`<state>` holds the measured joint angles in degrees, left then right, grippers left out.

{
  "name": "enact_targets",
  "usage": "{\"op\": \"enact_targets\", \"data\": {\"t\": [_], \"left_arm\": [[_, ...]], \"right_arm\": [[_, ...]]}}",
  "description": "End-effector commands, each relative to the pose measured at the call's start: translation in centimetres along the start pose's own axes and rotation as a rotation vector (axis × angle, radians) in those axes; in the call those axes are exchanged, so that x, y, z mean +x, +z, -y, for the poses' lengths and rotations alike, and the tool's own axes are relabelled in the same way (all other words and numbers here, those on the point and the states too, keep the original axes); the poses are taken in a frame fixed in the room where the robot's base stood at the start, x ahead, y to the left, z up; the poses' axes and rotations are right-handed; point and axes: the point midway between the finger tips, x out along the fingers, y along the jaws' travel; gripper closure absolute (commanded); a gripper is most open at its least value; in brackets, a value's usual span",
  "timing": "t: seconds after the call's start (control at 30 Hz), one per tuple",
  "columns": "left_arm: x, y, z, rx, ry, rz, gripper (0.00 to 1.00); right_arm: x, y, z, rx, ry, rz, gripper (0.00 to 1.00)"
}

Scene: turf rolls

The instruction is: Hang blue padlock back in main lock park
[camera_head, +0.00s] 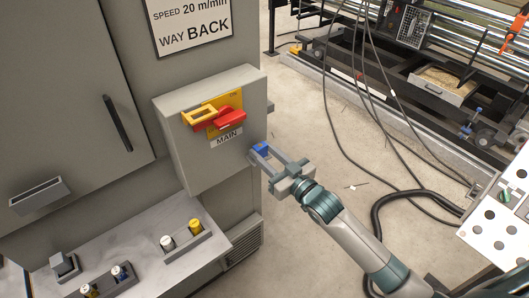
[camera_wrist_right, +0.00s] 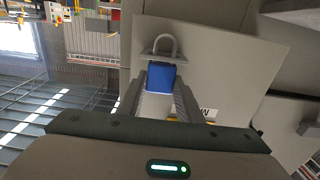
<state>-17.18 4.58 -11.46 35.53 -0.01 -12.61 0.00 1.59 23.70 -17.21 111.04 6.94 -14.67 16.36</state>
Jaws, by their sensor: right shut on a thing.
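The blue padlock (camera_head: 260,147) is at the right side of the grey box marked MAIN (camera_head: 205,150), near its lower right edge. My right gripper (camera_head: 262,156) is shut on the padlock body. In the right wrist view the blue body (camera_wrist_right: 160,79) sits between the two fingers (camera_wrist_right: 160,92), with the grey shackle (camera_wrist_right: 166,40) pointing away from the gripper. A small grey plate (camera_wrist_right: 147,58) lies at the shackle's base, against the box side; I cannot tell whether the shackle passes through it. My left gripper is not in view.
The red switch handle (camera_head: 220,120) and a yellow piece (camera_head: 199,115) are on the box front. Below, a ledge (camera_head: 150,262) holds white and yellow cylinders (camera_head: 194,227). Black cables (camera_head: 345,90) hang and trail on the right. Open floor (camera_head: 310,120) lies beside the cabinet.

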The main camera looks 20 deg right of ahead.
Motion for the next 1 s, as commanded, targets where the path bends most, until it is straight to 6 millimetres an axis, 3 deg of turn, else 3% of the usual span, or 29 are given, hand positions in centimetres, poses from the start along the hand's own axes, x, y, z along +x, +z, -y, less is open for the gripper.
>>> {"op": "enact_targets", "data": {"t": [0.27, 0.3, 0.37, 0.77, 1.0], "left_arm": [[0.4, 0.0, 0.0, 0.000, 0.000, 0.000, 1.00], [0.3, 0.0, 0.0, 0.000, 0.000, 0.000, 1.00], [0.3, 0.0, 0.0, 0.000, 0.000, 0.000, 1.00], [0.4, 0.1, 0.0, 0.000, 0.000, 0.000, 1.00], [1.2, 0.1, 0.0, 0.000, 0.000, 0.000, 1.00]], "right_arm": [[0.0, 0.6, 0.0, 0.000, 0.000, -0.001, 0.96], [0.0, 0.5, 0.0, 0.000, 0.000, -0.001, 0.58], [0.0, 0.5, 0.0, 0.000, 0.000, -0.001, 0.46], [-0.3, 0.6, 0.0, 0.000, 0.000, 0.001, 0.46], [-2.3, 0.8, 0.0, 0.000, 0.000, 0.001, 0.46]]}}
